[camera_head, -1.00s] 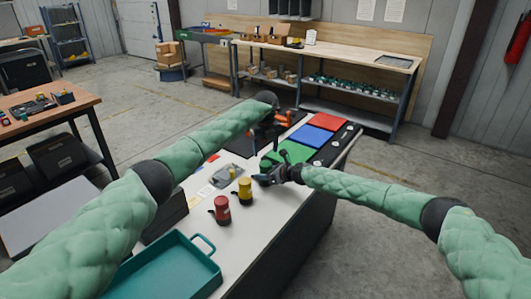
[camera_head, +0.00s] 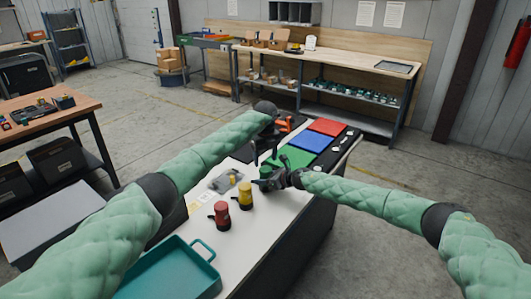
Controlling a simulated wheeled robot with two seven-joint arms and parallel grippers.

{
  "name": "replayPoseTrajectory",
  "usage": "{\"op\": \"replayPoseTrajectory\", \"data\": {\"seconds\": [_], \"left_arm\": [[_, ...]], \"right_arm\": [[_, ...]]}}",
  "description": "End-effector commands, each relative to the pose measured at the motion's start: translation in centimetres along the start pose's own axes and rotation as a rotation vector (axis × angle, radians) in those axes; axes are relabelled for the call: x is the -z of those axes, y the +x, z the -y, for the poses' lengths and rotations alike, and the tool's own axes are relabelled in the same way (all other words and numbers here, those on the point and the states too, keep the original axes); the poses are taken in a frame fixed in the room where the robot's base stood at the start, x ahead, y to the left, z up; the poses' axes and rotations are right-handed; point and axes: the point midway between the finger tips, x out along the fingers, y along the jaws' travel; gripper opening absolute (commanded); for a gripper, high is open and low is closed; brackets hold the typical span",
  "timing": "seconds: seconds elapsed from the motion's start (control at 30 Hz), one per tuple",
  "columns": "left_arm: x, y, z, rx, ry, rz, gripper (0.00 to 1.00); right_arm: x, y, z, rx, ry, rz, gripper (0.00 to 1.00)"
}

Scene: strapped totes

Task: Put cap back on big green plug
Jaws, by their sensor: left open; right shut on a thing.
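The big green plug (camera_head: 265,171) stands on the white table, partly hidden by my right gripper. My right gripper (camera_head: 264,183) comes in low from the right and is shut on the plug. I cannot make out a separate green cap, and whether anything sits on top of the plug is unclear.
A red plug (camera_head: 222,215) and a yellow plug (camera_head: 245,193) stand in front on the white table (camera_head: 262,232). A teal tray (camera_head: 172,272) is at the near left. Green (camera_head: 292,157), blue (camera_head: 311,139) and red (camera_head: 328,126) mats lie behind right.

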Motion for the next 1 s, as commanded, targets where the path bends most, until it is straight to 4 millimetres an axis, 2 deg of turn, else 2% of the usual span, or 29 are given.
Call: {"op": "replayPoseTrajectory", "data": {"seconds": [0.1, 0.3, 0.67, 0.9, 1.0], "left_arm": [[0.1, 1.9, 0.0, -0.001, 0.000, -0.003, 0.65], [0.0, 4.1, 0.0, 0.000, 0.000, -0.002, 0.65], [0.0, 4.6, 0.0, 0.000, 0.000, -0.001, 0.65], [0.0, 4.6, 0.0, 0.000, 0.001, -0.001, 0.20], [0.0, 4.6, 0.0, 0.000, 0.001, -0.001, 0.20]], "right_arm": [[0.1, 0.0, -0.1, -0.001, 0.000, -0.001, 0.00], [0.1, 0.0, -0.1, -0.001, 0.000, -0.001, 0.00], [0.1, 0.0, 0.0, 0.000, 0.000, -0.001, 0.00], [0.1, 0.0, 0.0, -0.001, 0.000, -0.001, 0.00], [0.1, 0.0, 0.0, -0.001, 0.000, -0.001, 0.00]]}}
